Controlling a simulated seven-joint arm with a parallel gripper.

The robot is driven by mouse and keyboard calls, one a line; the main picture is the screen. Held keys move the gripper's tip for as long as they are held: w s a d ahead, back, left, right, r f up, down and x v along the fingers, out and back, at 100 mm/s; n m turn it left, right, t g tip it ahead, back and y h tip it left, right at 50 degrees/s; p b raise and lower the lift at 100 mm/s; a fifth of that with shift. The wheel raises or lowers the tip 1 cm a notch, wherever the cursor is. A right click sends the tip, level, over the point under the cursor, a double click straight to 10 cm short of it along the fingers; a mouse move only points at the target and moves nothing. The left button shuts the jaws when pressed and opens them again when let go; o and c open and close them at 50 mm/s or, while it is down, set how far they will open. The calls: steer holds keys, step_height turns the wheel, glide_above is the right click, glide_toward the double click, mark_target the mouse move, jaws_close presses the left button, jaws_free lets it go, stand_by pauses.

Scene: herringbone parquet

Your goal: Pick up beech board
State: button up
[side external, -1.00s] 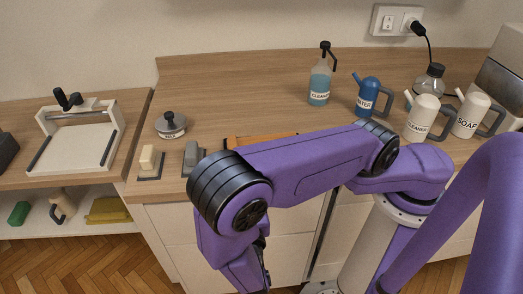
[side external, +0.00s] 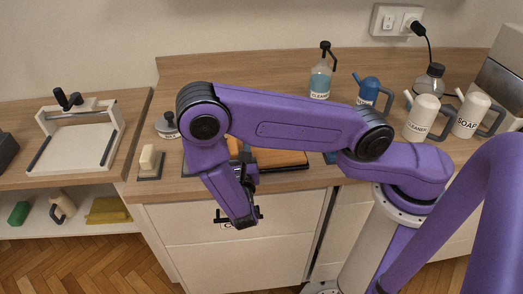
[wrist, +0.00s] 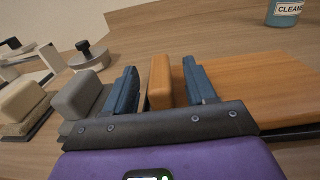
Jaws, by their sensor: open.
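The beech board (wrist: 255,85) is an orange-brown wooden board lying on the counter; it also shows in the side view (side external: 285,160), partly behind my arm. An upright wooden block (wrist: 160,80) of like colour stands at its left end; I cannot tell whether the two are joined. My gripper (wrist: 162,72) is open, with one blue finger on each side of this block. Contact between fingers and block cannot be told. In the side view my gripper (side external: 245,160) is at the counter's front edge, partly hidden by my wrist.
A grey block (wrist: 78,97) and a cream block (wrist: 22,100) stand just left of my fingers. A round knobbed weight (wrist: 90,55) is behind them. The cleaner bottle (side external: 319,82), blue can (side external: 367,92) and white cans (side external: 422,115) stand farther back and right.

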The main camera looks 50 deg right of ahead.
steer(key=shift+w+d, duration=0.4)
steer(key=shift+w, duration=0.05)
jaws_close()
steer(key=shift+r, duration=0.1)
